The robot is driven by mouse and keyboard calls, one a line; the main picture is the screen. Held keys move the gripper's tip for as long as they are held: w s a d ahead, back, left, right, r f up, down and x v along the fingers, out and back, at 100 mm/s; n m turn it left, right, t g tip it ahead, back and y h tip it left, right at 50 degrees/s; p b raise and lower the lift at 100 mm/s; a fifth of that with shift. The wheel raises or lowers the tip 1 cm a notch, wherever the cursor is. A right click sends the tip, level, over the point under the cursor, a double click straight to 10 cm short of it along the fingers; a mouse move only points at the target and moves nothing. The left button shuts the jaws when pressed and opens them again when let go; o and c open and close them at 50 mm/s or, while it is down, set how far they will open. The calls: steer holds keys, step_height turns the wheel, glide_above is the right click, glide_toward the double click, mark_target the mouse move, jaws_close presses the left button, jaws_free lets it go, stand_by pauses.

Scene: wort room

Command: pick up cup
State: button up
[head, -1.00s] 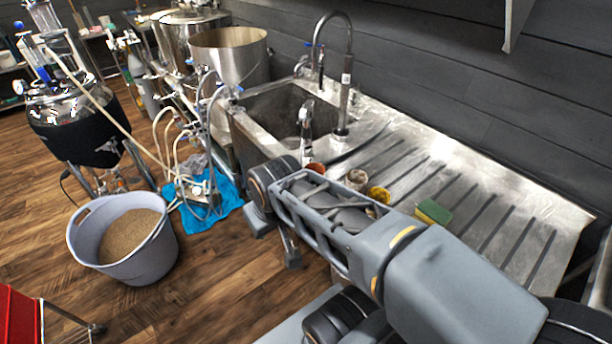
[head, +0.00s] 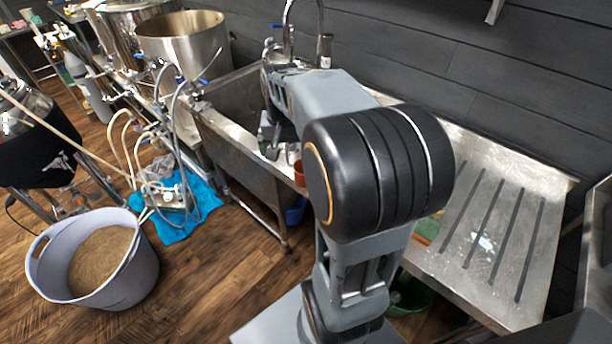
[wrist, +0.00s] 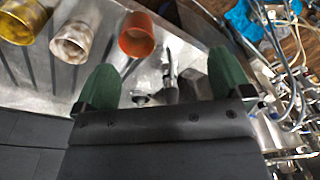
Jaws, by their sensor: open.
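Three cups stand in a row on the metal drainboard in the wrist view: an orange-red cup (wrist: 137,36), a whitish stained cup (wrist: 73,38) and a yellow cup (wrist: 22,20). My gripper (wrist: 163,60) is open and empty, with green fingertips. The orange-red cup is nearest, just beyond the fingertips and closer to the left one; the other two are further left. In the head view, the orange-red cup (head: 299,173) shows beside my arm, near the sink's front edge. My arm hides the other two cups there.
The sink (head: 240,117) and its tap (head: 326,48) are close to my arm. A sponge (head: 427,230) lies on the drainboard (head: 500,225), whose right part is mostly clear. A grain bucket (head: 95,262) and a blue cloth (head: 195,205) are on the floor.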

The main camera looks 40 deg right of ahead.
steer(key=d+m, duration=0.1)
steer(key=d, duration=0.1)
steer(key=w+d+f, duration=0.1)
steer(key=d, duration=0.1)
steer(key=w+d+f+m+g, duration=0.1)
steer(key=d, duration=0.2)
steer(key=shift+m, duration=0.3)
steer(key=shift+w+d+f, duration=0.1)
steer(key=shift+d+f, duration=0.1)
steer(key=shift+f, duration=3.25)
steer(key=shift+d+f, duration=0.2)
steer(key=shift+f, duration=3.25)
steer(key=c, duration=0.9)
steer(key=shift+r, duration=0.1)
